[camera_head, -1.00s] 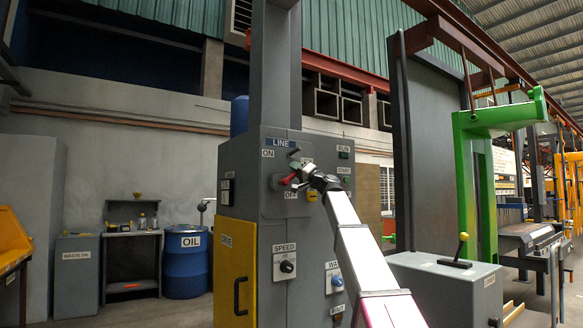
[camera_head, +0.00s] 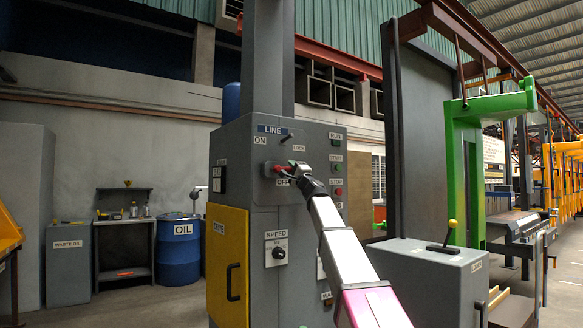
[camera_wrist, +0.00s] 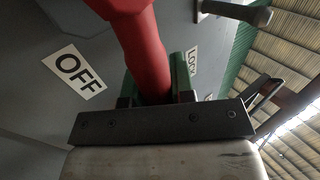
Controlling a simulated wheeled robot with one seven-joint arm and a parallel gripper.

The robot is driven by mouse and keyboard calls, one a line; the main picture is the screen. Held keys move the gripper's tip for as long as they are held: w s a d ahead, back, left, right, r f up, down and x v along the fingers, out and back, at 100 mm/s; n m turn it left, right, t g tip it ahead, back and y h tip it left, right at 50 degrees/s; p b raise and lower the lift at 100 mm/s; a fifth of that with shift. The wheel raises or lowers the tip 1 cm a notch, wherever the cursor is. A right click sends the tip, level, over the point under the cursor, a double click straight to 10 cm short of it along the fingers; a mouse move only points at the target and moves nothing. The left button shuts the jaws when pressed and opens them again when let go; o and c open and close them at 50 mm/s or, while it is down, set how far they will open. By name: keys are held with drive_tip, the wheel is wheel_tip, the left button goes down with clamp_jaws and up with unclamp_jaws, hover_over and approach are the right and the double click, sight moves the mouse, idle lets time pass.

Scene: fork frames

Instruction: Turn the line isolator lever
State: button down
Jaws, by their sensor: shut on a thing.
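The line isolator lever (camera_head: 279,168) is a red handle on the grey cabinet under the LINE label. It lies roughly level, pointing left, just above the OFF label. In the wrist view the red lever (camera_wrist: 142,40) runs between the two green-lined fingers. My gripper (camera_head: 299,168) reaches the lever from the lower right, and it is shut on the lever in the wrist view (camera_wrist: 155,82). The lever's gripped end is partly hidden by the fingers. The ON label (camera_head: 260,141) sits above and left of the lever.
A small grey handle (camera_head: 287,136) sticks out above the lever, near the LOCK label (camera_head: 299,148). Push buttons (camera_head: 337,169) line the panel's right side. A yellow door (camera_head: 227,262) and a SPEED knob (camera_head: 279,254) lie lower down.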

drive_tip(key=shift+f, duration=0.1)
idle(0.3)
drive_tip(key=c, duration=1)
unclamp_jaws()
drive_tip(key=shift+o, duration=0.2)
drive_tip(key=shift+s, duration=0.1)
drive_tip(key=v, duration=1)
drive_tip(key=shift+s+d+f, duration=0.2)
drive_tip(key=shift+s, duration=0.05)
